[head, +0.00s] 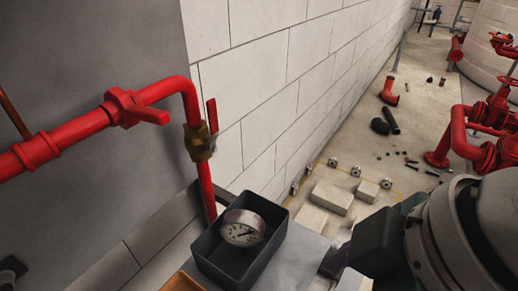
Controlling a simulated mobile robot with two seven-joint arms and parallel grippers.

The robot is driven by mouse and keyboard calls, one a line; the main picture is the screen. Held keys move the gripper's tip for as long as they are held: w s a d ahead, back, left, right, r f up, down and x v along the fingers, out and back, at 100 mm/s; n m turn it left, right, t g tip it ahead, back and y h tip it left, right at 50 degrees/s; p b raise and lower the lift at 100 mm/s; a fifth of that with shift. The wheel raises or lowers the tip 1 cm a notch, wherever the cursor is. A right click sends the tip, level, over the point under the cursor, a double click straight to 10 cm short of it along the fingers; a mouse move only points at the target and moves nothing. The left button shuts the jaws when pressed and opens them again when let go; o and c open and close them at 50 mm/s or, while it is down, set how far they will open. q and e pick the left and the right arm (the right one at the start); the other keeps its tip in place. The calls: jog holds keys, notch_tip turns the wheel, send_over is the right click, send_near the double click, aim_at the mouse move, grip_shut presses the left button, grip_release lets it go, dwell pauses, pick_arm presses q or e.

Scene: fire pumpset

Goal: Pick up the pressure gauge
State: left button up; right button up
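The dark end of the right gripper (335,262) shows to the right of the tray, apart from the gauge. Its fingers are mostly hidden, so I cannot tell their opening. I cannot make out my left gripper.
A red pipe with a valve (130,108) and a brass fitting (198,142) runs beside the wall, down behind the tray. The tray stands on a grey surface (300,255). An orange-brown edge (183,283) shows at bottom.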

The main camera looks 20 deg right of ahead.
jog(key=w+a+f+n+b, duration=0.2)
jog(key=n, duration=0.2)
jog(key=n+g+h+b, duration=0.3)
jog(key=n+b, duration=0.3)
jog(key=n, duration=0.6)
send_over(345, 238)
jog(key=shift+a, duration=0.15)
notch_tip(345, 238, down, 10)
jog(key=shift+r+b, duration=0.2)
jog(key=shift+b, duration=0.6)
